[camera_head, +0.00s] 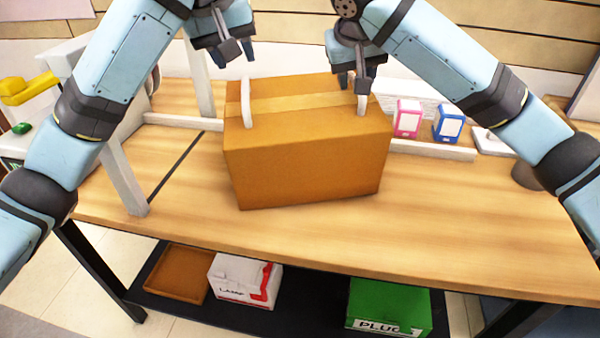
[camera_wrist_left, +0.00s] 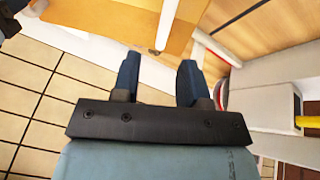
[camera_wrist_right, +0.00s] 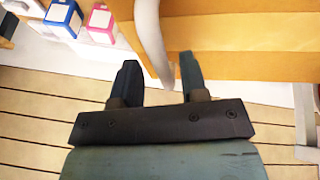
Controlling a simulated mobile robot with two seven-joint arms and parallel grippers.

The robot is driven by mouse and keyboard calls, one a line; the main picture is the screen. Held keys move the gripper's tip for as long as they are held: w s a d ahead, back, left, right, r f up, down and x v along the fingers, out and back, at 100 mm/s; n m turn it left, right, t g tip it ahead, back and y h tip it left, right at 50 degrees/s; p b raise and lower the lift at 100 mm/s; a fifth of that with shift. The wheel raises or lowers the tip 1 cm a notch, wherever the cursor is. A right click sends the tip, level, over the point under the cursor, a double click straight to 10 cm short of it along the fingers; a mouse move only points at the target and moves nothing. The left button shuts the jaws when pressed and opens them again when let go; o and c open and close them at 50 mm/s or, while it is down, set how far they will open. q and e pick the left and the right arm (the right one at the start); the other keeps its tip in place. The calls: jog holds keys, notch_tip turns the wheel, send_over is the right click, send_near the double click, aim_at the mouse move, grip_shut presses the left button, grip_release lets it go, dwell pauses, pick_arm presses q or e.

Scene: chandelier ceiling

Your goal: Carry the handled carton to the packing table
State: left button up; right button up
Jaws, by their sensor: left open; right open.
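The handled carton (camera_head: 305,150) is an orange-brown box with a tape strip along its top and two white handles. It stands upright on a wooden table (camera_head: 440,220). My left gripper (camera_head: 234,54) is open and empty above and behind the carton's left handle (camera_head: 246,102). In the left wrist view that handle (camera_wrist_left: 167,22) lies beyond the gap between the open fingers (camera_wrist_left: 158,78). My right gripper (camera_head: 354,82) is open close to the right handle (camera_head: 361,102). In the right wrist view this handle (camera_wrist_right: 150,40) reaches toward the gap between the fingers (camera_wrist_right: 158,78); contact cannot be told.
A white frame (camera_head: 120,165) stands left of the carton. A pink-and-white box (camera_head: 408,118) and a blue-and-white box (camera_head: 448,122) stand at right. A brown tray (camera_head: 176,272), a white box (camera_head: 232,278) and a green box (camera_head: 388,306) sit on the lower shelf. The table front is clear.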

jog(key=shift+r, duration=0.1)
jog(key=shift+s+r, duration=0.15)
jog(key=shift+r, duration=0.2)
pick_arm(q)
jog(key=shift+v, duration=0.75)
pick_arm(e)
jog(key=v, duration=1.1)
jog(key=shift+a+r, duration=0.1)
pick_arm(q)
jog(key=p+v, duration=0.5)
jog(key=p, duration=0.2)
pick_arm(e)
notch_tip(320, 180, up, 7)
pick_arm(q)
jog(key=shift+a, duration=0.1)
